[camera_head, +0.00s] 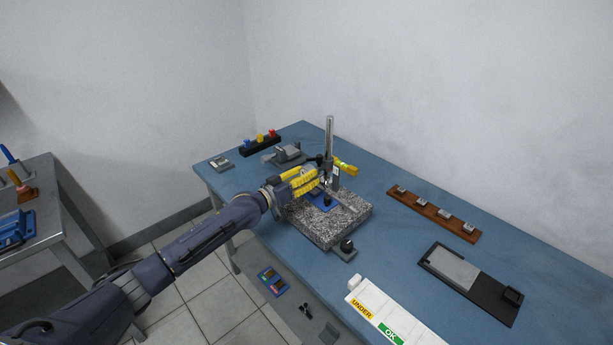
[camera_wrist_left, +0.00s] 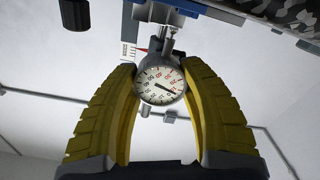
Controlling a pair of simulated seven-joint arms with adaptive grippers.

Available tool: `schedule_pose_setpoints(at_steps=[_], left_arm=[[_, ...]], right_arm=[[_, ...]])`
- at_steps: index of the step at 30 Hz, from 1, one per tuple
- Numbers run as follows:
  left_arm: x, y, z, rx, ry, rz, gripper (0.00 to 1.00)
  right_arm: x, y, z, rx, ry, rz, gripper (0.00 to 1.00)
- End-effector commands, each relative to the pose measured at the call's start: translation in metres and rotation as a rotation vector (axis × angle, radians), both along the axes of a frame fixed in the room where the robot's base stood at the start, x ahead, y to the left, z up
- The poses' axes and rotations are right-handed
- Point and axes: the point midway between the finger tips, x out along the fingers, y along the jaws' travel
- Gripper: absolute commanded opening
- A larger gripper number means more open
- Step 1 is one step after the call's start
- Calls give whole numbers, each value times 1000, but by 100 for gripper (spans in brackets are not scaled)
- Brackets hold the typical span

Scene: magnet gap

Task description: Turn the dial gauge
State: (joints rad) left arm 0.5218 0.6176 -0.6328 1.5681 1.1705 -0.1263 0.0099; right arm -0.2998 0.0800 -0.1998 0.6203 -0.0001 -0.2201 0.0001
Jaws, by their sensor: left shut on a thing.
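The dial gauge (camera_wrist_left: 161,86) has a round white face and shows between my left gripper's yellow fingers in the left wrist view. A dark needle points to the lower right of its face. My left gripper (camera_head: 308,181) is shut on the gauge, with a finger on each side of it. In the head view the gauge is mostly hidden by the gripper. The gauge belongs to a stand with an upright metal post (camera_head: 329,140) on a speckled granite plate (camera_head: 322,232). My right gripper is not in view.
A blue table (camera_head: 400,262) carries the stand. A wooden strip (camera_head: 433,213) with metal blocks and a black tray (camera_head: 492,297) lie at the right. A sorting board (camera_head: 372,303) marked UNDER and OK is at the front. A block rack (camera_head: 260,146) is at the back left.

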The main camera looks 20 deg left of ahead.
Motion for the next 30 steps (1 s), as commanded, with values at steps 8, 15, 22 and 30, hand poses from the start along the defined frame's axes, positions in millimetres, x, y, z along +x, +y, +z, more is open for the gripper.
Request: schedule_pose_setpoints(at_steps=[8, 15, 22, 30], left_arm=[[-1, -1, -3, -163, 104, -1, 14], [-1, -1, -3, -247, 155, -1, 13], [-1, -2, -3, -280, 176, -1, 13], [-2, -2, -3, -284, 178, -2, 13]], right_arm=[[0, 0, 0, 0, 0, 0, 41], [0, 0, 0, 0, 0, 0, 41], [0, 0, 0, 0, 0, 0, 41], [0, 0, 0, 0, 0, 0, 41]])
